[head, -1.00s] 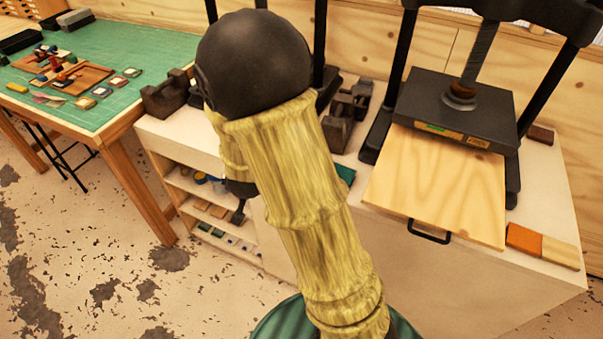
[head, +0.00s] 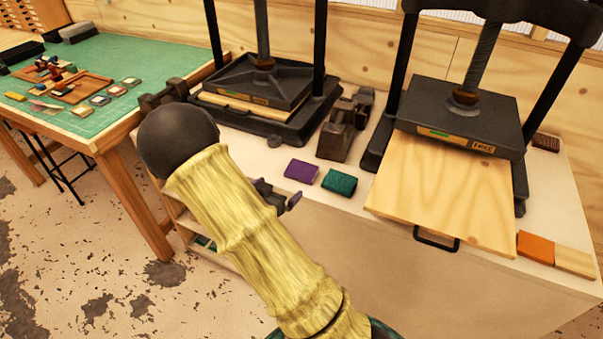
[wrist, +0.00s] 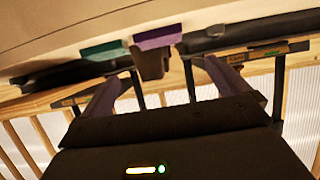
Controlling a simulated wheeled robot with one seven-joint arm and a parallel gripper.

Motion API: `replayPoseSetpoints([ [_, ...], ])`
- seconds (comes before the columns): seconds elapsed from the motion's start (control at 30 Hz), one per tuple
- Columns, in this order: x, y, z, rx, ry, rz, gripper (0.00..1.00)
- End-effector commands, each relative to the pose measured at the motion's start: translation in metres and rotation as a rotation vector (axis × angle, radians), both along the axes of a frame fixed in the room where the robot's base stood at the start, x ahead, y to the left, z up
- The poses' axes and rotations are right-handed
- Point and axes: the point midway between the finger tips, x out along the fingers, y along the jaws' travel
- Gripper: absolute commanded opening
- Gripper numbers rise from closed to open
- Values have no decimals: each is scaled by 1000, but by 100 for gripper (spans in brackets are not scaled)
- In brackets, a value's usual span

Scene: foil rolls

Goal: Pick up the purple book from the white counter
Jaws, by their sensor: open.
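The purple book (head: 301,171) lies flat on the white counter (head: 335,215), just left of a green book (head: 338,182). It also shows in the wrist view (wrist: 158,37), beside the green book (wrist: 104,50). My gripper (head: 283,197) is partly hidden behind my yellow-sleeved arm in the head view, in front of the counter and apart from the book. In the wrist view its two fingers (wrist: 160,80) are spread wide with nothing between them.
Two black presses (head: 262,85) (head: 465,110) stand on the counter; the right one has a wooden board (head: 445,190) jutting forward. Dark metal blocks (head: 338,135) sit behind the books. Orange (head: 535,247) and tan (head: 575,261) blocks lie at right. A green-topped table (head: 130,60) stands left.

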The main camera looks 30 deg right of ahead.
Motion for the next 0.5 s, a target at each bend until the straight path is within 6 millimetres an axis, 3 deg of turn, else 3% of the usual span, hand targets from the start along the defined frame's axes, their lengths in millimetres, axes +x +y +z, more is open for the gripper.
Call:
replayPoseSetpoints([
  [0.5,51,-65,-34,1,2,0,100],
])
